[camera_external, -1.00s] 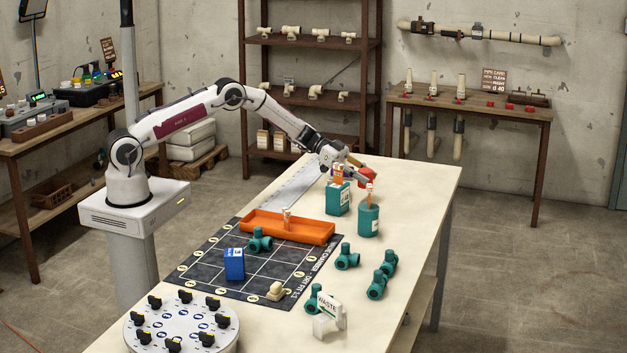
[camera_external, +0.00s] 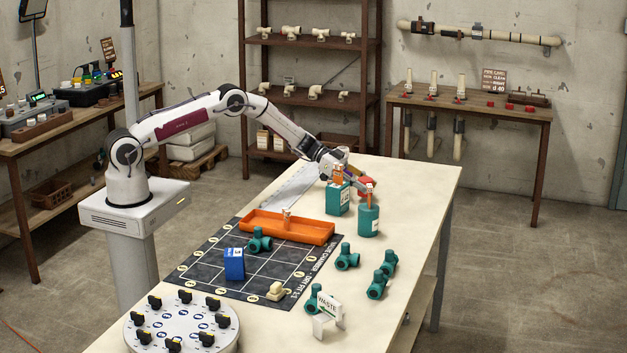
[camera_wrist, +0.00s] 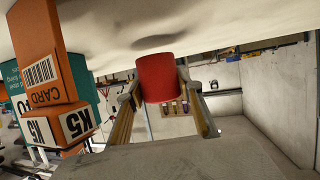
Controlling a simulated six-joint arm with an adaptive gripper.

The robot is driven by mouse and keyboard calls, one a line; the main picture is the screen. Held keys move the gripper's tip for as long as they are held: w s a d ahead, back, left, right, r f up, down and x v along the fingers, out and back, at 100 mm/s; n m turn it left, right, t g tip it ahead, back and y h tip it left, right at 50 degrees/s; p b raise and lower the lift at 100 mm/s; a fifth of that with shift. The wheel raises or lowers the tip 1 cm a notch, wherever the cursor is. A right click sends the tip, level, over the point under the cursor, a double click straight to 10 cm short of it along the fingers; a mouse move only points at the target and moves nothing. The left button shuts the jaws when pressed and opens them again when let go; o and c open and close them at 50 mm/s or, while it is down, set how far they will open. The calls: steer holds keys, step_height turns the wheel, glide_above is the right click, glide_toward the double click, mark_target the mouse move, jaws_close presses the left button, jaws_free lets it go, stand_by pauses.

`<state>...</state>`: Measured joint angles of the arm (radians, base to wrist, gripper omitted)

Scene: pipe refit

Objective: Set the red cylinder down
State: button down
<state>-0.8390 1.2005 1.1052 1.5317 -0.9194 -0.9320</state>
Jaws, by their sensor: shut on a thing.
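The red cylinder (camera_wrist: 160,78) is between the two fingers of my gripper (camera_wrist: 162,92) in the wrist view, and the gripper is shut on it. In the external view the red cylinder (camera_external: 367,183) shows partly behind my gripper (camera_external: 352,180), low over the far part of the table (camera_external: 420,190). In the wrist view a pale surface, apparently the tabletop (camera_wrist: 220,25), lies just by the cylinder's end. I cannot tell whether the cylinder touches it.
A teal box (camera_external: 337,200) with an orange card piece and a teal canister (camera_external: 368,222) stand just in front of the gripper. An orange tray (camera_external: 287,229), a blue block (camera_external: 234,264) and several teal fittings (camera_external: 347,257) lie nearer. The table's far right is clear.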

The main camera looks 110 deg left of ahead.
steer(key=shift+f, duration=0.2)
steer(key=c, duration=1.4)
jaws_free()
steer(key=shift+f, duration=0.1)
steer(key=shift+r, duration=0.7)
steer(key=v, duration=1.2)
steer(key=shift+f, duration=0.1)
